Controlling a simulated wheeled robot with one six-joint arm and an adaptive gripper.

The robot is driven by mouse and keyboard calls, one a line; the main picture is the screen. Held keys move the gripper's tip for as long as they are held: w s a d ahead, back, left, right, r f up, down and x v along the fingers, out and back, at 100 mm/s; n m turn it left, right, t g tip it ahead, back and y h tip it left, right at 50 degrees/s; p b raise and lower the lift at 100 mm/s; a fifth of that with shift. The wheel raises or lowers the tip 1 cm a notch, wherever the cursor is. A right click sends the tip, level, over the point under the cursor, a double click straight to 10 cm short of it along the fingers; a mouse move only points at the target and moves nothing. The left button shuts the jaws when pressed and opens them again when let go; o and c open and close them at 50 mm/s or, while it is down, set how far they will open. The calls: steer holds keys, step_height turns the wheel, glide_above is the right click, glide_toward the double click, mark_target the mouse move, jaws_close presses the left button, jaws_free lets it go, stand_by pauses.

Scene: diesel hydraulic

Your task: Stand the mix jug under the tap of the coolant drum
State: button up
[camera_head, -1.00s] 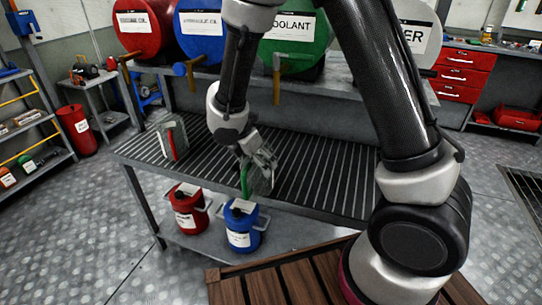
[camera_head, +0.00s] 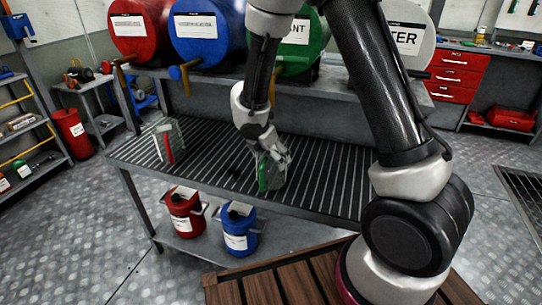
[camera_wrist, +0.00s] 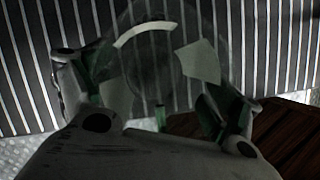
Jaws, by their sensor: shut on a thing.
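My gripper (camera_head: 273,153) is shut on the clear jug with a green stripe (camera_head: 268,172), which I take for the mix jug. The jug is over the slatted grate of the bench (camera_head: 330,185); whether it touches the grate I cannot tell. In the wrist view the jug's clear round body (camera_wrist: 150,50) shows between the fingers (camera_wrist: 160,105). The green coolant drum (camera_head: 312,40) lies on the raised shelf behind, partly hidden by my arm. Its tan tap (camera_head: 273,85) hangs behind my forearm, so the jug appears in front of and below it.
A clear jug with a red stripe (camera_head: 168,142) stands on the grate's left. Red (camera_head: 143,32) and blue (camera_head: 207,32) drums and a white water drum (camera_head: 408,35) share the shelf. Red (camera_head: 184,212) and blue (camera_head: 238,230) cans stand below. Grate between the jugs is clear.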

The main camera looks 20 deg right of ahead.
steer(key=o, duration=0.8)
steer(key=shift+f, duration=0.1)
steer(key=s+a+r, duration=0.1)
steer(key=s+a, duration=0.5)
steer(key=a, duration=0.4)
steer(key=shift+s+a+r, duration=0.2)
steer(key=shift+s+a, duration=0.05)
steer(key=shift+a, duration=0.1)
